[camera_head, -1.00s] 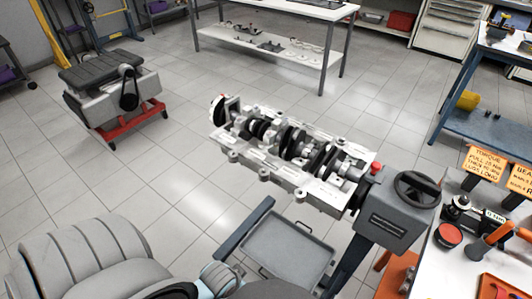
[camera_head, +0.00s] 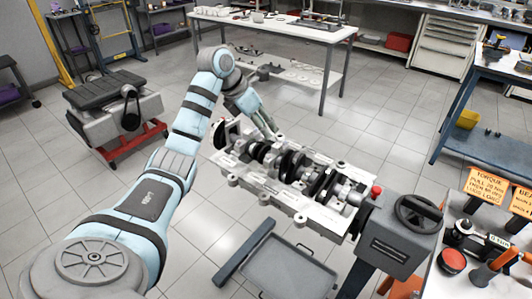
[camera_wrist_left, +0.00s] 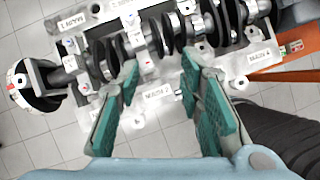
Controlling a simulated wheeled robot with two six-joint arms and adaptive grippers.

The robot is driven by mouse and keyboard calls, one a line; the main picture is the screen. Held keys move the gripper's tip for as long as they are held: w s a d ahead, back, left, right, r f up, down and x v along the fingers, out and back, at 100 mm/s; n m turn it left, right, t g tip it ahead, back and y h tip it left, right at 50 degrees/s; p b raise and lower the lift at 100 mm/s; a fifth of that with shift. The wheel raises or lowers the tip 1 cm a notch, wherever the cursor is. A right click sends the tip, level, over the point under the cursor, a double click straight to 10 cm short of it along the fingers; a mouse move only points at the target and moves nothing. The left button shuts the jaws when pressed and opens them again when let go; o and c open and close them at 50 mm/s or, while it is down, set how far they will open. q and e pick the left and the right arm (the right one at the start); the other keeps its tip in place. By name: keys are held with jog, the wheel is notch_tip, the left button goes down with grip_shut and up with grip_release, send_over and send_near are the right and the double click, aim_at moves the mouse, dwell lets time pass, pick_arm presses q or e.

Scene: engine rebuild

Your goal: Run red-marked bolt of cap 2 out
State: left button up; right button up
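The engine block (camera_head: 240,182) lies on its stand with the crankshaft (camera_head: 290,163) and its caps facing up. In the left wrist view the cap near the "MAIN 2" label (camera_wrist_left: 158,93) is a pale bar across the crankshaft, with a small red mark (camera_wrist_left: 147,62). I cannot make out the bolt head by that mark clearly. My left gripper (camera_head: 268,130) hangs over the far side of the block. In the left wrist view its green-padded fingers (camera_wrist_left: 160,72) are apart, with the red-marked end between them and nothing gripped. My right gripper is out of view.
The stand's handwheel (camera_head: 418,212) and grey gearbox are at the block's right end. A grey tray (camera_head: 285,272) sits below the block. A white-topped bench (camera_head: 480,270) with tools is at the right. A dark pulley disc (camera_wrist_left: 38,85) is at the crankshaft's end.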

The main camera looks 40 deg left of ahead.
aim_at(268, 156)
pick_arm(q)
jog(key=s+a+g+y, duration=0.1)
jog(key=s+a, duration=0.2)
jog(key=shift+n, duration=0.3)
jog(key=b+x, duration=0.1)
jog(key=x, duration=1.3)
jog(key=shift+d+r+b, duration=0.1)
jog(key=shift+d+b, duration=0.05)
jog(key=shift+b, duration=0.2)
grip_shut()
jog(key=n+p, duration=0.2)
jog(key=p, duration=0.1)
jog(key=shift+d+r+y, duration=0.2)
jog(key=shift+r+y, duration=0.2)
jog(key=shift+f+n+p, duration=0.1)
jog(key=shift+n+p, duration=0.3)
jog(key=shift+p, duration=0.1)
jog(key=shift+a+f, duration=0.1)
jog(key=shift+f, duration=0.1)
